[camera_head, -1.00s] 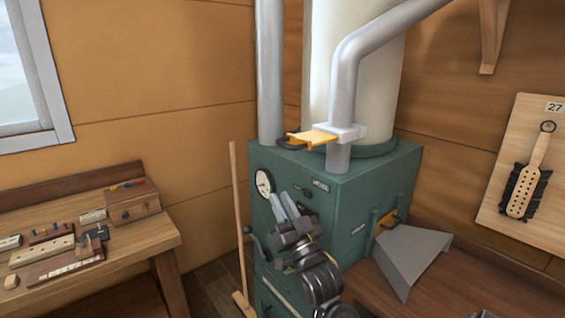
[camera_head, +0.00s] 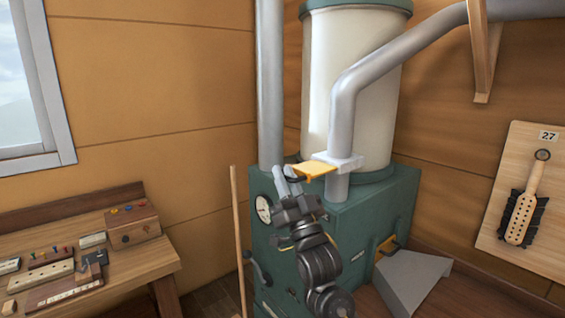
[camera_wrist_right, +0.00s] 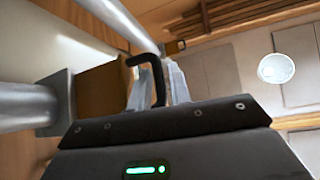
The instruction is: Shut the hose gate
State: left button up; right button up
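The hose gate is a yellow plate (camera_head: 314,169) sticking out to the left of a pale grey collar (camera_head: 340,160) on the bent grey hose pipe (camera_head: 344,110). A black handle is on the plate's outer end and shows in the right wrist view (camera_wrist_right: 155,64). My right gripper (camera_head: 286,178) points up at this handle from below. In the right wrist view its two fingers (camera_wrist_right: 160,85) stand apart, with the handle's bent bar between them. Whether they touch it I cannot tell. My left gripper is not in view.
The green machine (camera_head: 345,235) with a dial stands below the gate. A vertical grey pipe (camera_head: 270,80) rises left of it. A wooden pole (camera_head: 239,240) leans beside it. A workbench (camera_head: 150,262) is at left, a grey scoop-shaped piece (camera_head: 412,280) at right.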

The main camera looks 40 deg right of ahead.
jog(key=shift+x, duration=0.95)
grip_shut()
jog(key=shift+w, duration=0.1)
